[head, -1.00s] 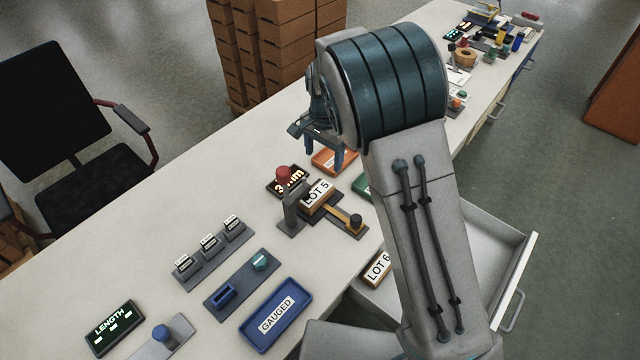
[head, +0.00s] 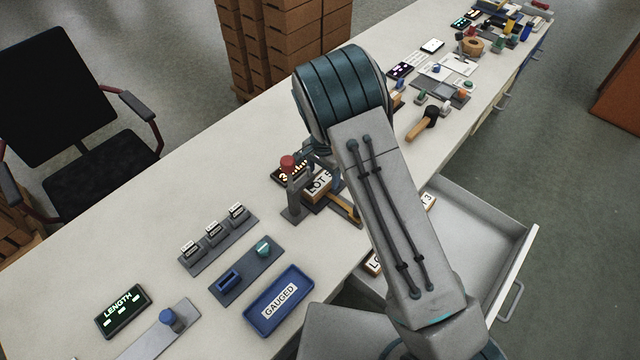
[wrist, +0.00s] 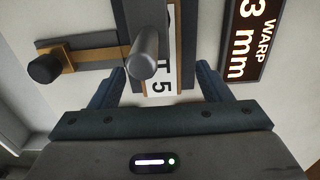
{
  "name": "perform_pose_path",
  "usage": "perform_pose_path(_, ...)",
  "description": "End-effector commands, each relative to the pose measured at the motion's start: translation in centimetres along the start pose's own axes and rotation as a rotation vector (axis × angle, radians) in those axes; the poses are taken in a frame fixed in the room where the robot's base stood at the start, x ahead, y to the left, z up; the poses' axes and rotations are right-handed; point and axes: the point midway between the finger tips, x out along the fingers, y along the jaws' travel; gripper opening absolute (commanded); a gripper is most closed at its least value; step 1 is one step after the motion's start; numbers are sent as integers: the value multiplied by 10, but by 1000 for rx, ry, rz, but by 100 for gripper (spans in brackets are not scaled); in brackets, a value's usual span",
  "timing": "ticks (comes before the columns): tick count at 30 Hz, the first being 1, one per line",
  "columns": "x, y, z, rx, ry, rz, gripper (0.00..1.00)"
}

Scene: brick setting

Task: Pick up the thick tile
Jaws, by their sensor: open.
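A thick tile marked LOT 5 (head: 318,187), with a white label and brown edges, sits in the grey gauge stand (head: 293,205) on the bench. In the wrist view the tile (wrist: 170,62) lies between my open fingers, partly hidden by the gauge's grey post. My gripper (wrist: 161,69) is open, one finger to each side of the tile, with no contact visible. In the head view my arm hides most of the gripper. A tile marked LOT (head: 374,264) and one ending in 3 (head: 429,203) lie partly hidden in the open drawer.
A WARP 3 mm display (wrist: 252,35) stands beside the gauge, near my right finger. A gauge lever with a black knob (wrist: 45,67) reaches left. A blue GAUGED tray (head: 262,325) lies in front. The open drawer (head: 480,235) juts out at right.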

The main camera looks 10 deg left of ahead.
Motion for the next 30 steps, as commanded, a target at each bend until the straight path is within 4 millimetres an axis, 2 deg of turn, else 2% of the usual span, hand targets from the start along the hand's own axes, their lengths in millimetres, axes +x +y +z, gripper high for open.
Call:
perform_pose_path(5, 17, 0, 0, 0, -1, -1, 71)
perform_pose_path(12, 20, 0, 0, 0, 0, -1, 71)
perform_pose_path(13, 20, 0, 0, 0, 0, -1, 68)
perform_pose_path(18, 20, 0, 0, 0, 0, -1, 21)
perform_pose_path(30, 17, -1, 0, 0, 1, -3, 19)
